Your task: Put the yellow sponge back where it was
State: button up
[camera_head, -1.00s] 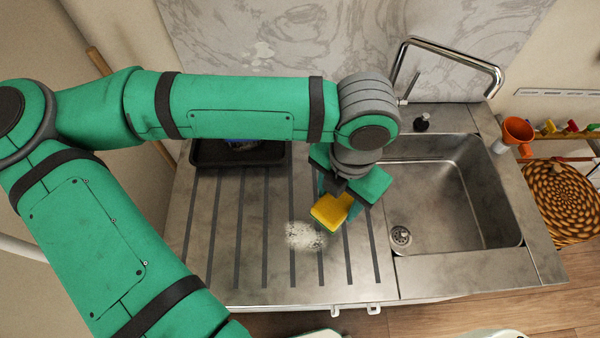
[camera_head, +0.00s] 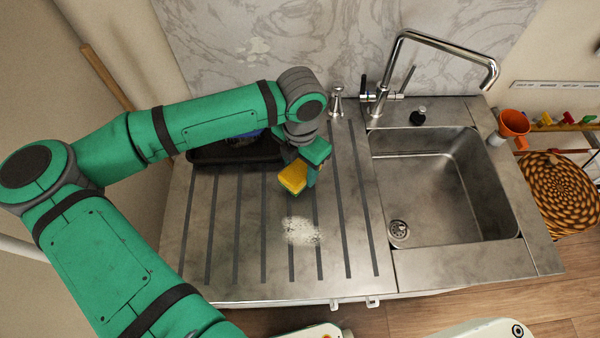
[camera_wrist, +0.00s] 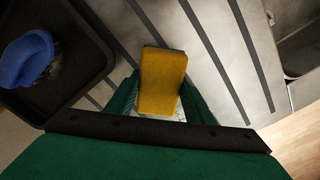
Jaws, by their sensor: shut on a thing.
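The yellow sponge (camera_head: 293,177) has a green layer on its underside. My gripper (camera_head: 306,176) is shut on it and holds it over the grooved drainboard (camera_head: 233,225), to the right of the black tray. In the wrist view the sponge (camera_wrist: 162,80) sits between the two green fingers (camera_wrist: 160,100). A black tray (camera_head: 205,156) lies at the back left of the drainboard, partly hidden by my arm. In the wrist view the tray (camera_wrist: 92,75) holds a blue brush (camera_wrist: 28,58). I cannot tell the sponge's exact height above the board.
A whitish patch of spilled specks (camera_head: 300,231) lies on the drainboard in front of the sponge. The sink basin (camera_head: 450,190) is to the right, with a tall chrome faucet (camera_head: 440,42) behind it. An orange cup (camera_head: 513,123) stands at the right.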

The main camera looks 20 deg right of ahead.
aim_at(300, 175)
jog(key=f, duration=0.3)
jog(key=shift+w+f, duration=0.1)
jog(key=shift+w, duration=0.1)
jog(key=shift+s+d, duration=0.1)
jog(key=shift+f, duration=0.1)
jog(key=o, duration=1)
notch_tip(300, 175, up, 12)
jog(key=shift+r, duration=0.15)
